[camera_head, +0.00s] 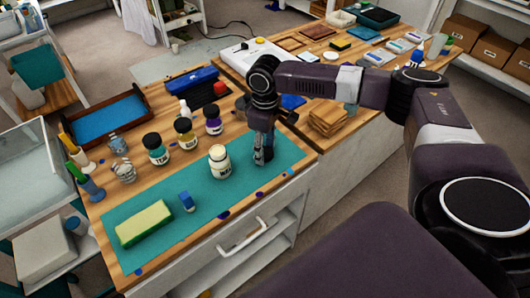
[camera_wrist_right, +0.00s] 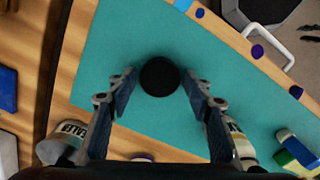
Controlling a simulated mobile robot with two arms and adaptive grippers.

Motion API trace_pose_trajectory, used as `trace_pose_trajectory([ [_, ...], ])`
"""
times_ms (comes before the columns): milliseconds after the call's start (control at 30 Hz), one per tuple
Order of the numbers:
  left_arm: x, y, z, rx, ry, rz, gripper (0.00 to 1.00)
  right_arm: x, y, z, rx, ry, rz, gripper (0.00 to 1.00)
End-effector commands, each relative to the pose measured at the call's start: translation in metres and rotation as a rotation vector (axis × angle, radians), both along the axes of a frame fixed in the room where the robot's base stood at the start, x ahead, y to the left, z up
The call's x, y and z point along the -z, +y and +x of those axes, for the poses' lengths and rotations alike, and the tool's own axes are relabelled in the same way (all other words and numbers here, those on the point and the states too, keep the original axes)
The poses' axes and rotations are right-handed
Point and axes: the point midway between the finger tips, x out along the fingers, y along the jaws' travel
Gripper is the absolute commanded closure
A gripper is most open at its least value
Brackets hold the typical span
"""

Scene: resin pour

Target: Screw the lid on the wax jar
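The wax jar (camera_head: 219,162) is a cream-white labelled jar standing upright on the teal mat, with no dark lid on it. It shows partly behind a finger in the right wrist view (camera_wrist_right: 240,143). A round black lid (camera_wrist_right: 159,76) lies on the mat. My right gripper (camera_wrist_right: 159,86) points down with its fingers open on either side of the lid, with gaps visible. In the head view my right gripper (camera_head: 263,156) is just right of the jar and hides the lid. My left gripper is not in view.
Several dark-lidded jars (camera_head: 184,133) stand behind the mat (camera_head: 160,208). A blue block (camera_head: 187,202) and a yellow-green sponge (camera_head: 143,223) lie on the mat's left part. A blue-lined tray (camera_head: 106,119) is at the back left. The mat between jar and sponge is mostly clear.

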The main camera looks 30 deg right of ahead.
Motion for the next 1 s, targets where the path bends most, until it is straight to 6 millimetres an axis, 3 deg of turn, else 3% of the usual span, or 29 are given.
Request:
trace_pose_trajectory([
  [167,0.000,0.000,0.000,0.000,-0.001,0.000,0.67,0.000,0.000,0.000,0.000,0.000,0.000,0.73],
  [667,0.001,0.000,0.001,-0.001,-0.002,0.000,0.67,-0.008,0.000,0.001,0.000,-0.001,0.001,0.73],
  [867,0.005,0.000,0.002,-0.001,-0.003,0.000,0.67,-0.038,0.000,0.002,0.000,-0.005,0.001,0.73],
  [1000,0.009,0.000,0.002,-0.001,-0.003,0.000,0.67,-0.075,0.001,0.002,-0.001,-0.007,0.002,0.73],
])
